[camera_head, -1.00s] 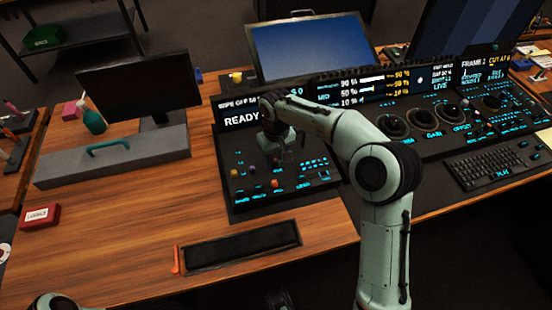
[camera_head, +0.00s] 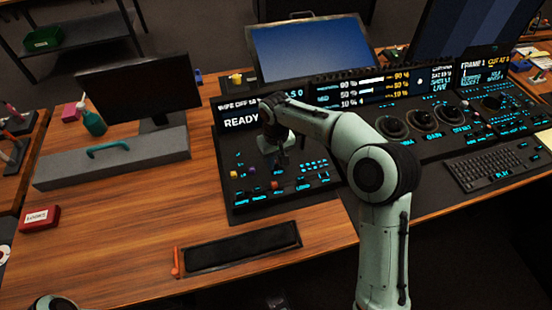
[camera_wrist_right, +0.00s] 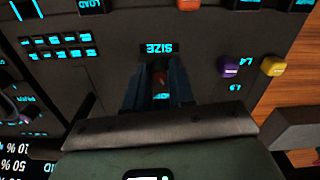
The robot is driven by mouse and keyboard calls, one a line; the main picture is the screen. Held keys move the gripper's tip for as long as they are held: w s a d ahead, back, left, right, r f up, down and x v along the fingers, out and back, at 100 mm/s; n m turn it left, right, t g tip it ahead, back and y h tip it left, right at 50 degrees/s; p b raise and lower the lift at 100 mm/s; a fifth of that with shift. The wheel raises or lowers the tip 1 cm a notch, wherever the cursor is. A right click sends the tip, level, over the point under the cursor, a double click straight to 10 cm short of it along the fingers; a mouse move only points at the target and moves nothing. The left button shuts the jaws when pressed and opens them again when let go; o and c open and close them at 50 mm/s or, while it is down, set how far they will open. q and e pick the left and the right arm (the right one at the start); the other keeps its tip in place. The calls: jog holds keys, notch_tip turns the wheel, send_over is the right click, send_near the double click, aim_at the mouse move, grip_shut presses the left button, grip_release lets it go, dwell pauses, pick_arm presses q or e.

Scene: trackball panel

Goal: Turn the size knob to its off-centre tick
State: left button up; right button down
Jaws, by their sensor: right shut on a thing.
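The size knob (camera_wrist_right: 160,80) shows in the right wrist view as a small dark knob with a red part, just beside the SIZE label (camera_wrist_right: 160,48). My right gripper (camera_wrist_right: 160,88) is shut on it, with one finger on each side. The fingers hide most of the knob, and I cannot make out its ticks or pointer. In the head view my right gripper (camera_head: 281,160) points down at the left part of the control panel (camera_head: 245,212). Of my left arm only a small piece shows at the bottom left; its gripper is not in view.
A purple knob (camera_wrist_right: 230,71) and a yellow knob (camera_wrist_right: 273,67) sit beside the gripper in the right wrist view. An orange knob (camera_wrist_right: 188,4) is near the LOAD label. Several lit buttons (camera_wrist_right: 60,46) lie on the other side. Bare wood (camera_head: 130,230) is left of the panel.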

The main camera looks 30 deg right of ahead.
jog(key=m+p, duration=0.1)
jog(key=m, duration=0.3)
jog(key=shift+r+m, duration=0.1)
jog(key=shift+m, duration=0.3)
jog(key=m+p, duration=0.1)
jog(key=m, duration=0.3)
jog(key=m+p, duration=0.1)
jog(key=m, duration=0.2)
jog(key=shift+m+p, duration=0.8)
jog(key=shift+m, duration=1.5)
jog(key=c, duration=1)
grip_release()
jog(key=shift+o, duration=0.2)
